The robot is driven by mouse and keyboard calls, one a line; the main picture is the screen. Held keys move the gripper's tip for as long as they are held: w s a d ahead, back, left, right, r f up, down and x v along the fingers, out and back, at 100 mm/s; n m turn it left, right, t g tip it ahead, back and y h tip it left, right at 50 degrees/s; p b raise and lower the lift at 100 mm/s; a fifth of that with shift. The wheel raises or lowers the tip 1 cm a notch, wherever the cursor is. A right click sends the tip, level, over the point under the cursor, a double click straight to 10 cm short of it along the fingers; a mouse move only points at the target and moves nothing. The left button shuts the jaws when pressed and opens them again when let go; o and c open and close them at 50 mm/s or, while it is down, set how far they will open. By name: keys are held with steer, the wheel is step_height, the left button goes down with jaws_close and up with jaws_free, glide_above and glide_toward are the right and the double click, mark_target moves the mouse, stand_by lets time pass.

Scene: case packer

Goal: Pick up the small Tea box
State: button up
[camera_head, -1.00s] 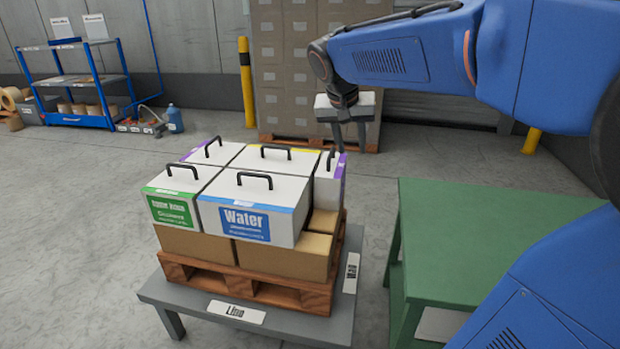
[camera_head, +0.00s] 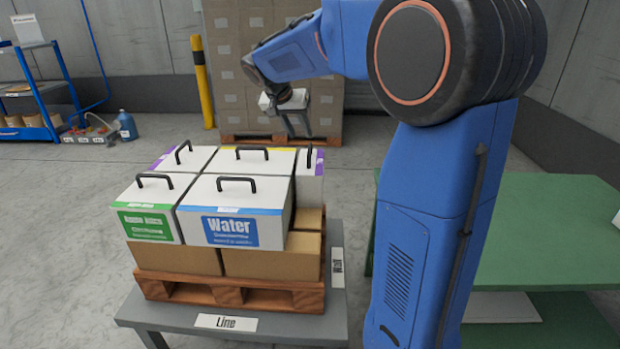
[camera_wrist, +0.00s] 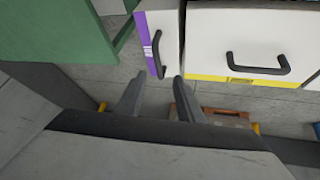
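A narrow white box with a purple band (camera_head: 312,170) stands at the right of the boxes on the pallet, with a black handle on top. It looks like the small Tea box, but its name cannot be read. In the wrist view, the narrow purple-banded box (camera_wrist: 147,45) and its handle (camera_wrist: 158,55) lie just beyond the fingertips. My gripper (camera_head: 298,130) is raised behind the stack in the head view. In the wrist view, my gripper (camera_wrist: 160,82) has its fingers apart with nothing between them. The handle appears in line with the gap, not held.
The Water box (camera_head: 235,232), a green-banded box (camera_head: 150,215), a yellow-banded box (camera_head: 252,165) and another purple-banded box (camera_head: 183,160) crowd the stack. Cartons (camera_head: 270,264) and a wooden pallet (camera_head: 235,295) are underneath, on a grey table (camera_head: 150,318). A green table (camera_head: 540,235) stands right.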

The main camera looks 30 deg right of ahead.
mark_target(309, 148)
steer(key=x, duration=1)
steer(key=shift+s+d+f, duration=0.1)
steer(key=shift+d+f, duration=0.2)
jaws_close()
stand_by(1.1)
